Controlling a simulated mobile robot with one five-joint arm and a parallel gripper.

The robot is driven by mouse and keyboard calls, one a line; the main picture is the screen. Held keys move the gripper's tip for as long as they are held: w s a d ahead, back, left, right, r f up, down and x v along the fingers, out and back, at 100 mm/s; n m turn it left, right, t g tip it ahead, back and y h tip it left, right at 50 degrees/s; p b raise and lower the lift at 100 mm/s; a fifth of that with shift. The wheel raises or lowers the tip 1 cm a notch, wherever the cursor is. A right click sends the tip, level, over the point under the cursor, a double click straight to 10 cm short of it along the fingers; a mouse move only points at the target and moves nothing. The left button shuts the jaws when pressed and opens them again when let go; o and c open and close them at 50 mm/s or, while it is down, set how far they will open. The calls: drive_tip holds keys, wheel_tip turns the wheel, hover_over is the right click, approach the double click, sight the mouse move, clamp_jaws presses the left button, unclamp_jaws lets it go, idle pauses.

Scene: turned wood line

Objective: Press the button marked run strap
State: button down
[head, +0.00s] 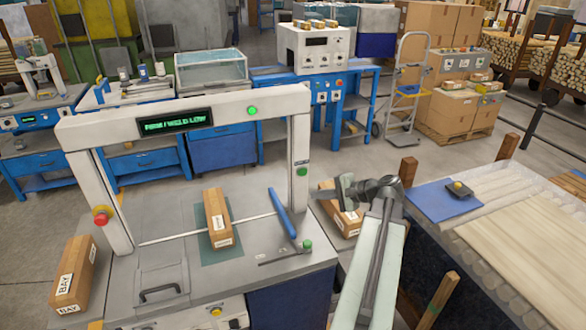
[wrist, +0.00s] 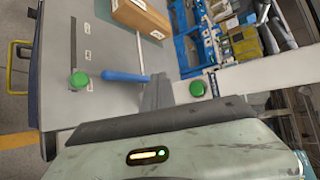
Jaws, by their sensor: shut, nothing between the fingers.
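A white strapping arch (head: 190,105) stands on a grey-topped bench. A green button (head: 302,172) sits on its right post under a small label too small to read; in the wrist view this button (wrist: 198,88) is just right of my fingertips. My gripper (head: 345,188) is shut and empty, right of that post and apparently apart from the button. In the wrist view my closed fingers (wrist: 157,93) point up the picture. A green knob (head: 307,244) stands by a slot on the bench top, also in the wrist view (wrist: 79,80). No legible "run strap" marking shows.
A wooden block (head: 217,217) lies under the arch, beside a blue lever (head: 282,213). A red button (head: 100,216) is on the left post, a yellow one (head: 215,312) on the front. Another block (head: 345,218) lies below my gripper. A roller conveyor (head: 500,220) stands right.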

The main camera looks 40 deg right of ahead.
sight(303, 172)
drive_tip(key=shift+s+d+r, duration=0.25)
drive_tip(key=shift+d+r, duration=0.05)
drive_tip(key=shift+d, duration=0.15)
drive_tip(key=shift+w, duration=0.15)
drive_tip(key=w+d, duration=0.3)
drive_tip(key=w, duration=0.5)
drive_tip(key=shift+d, duration=0.15)
idle(1.7)
drive_tip(key=shift+w+d, duration=0.15)
drive_tip(key=shift+w, duration=0.3)
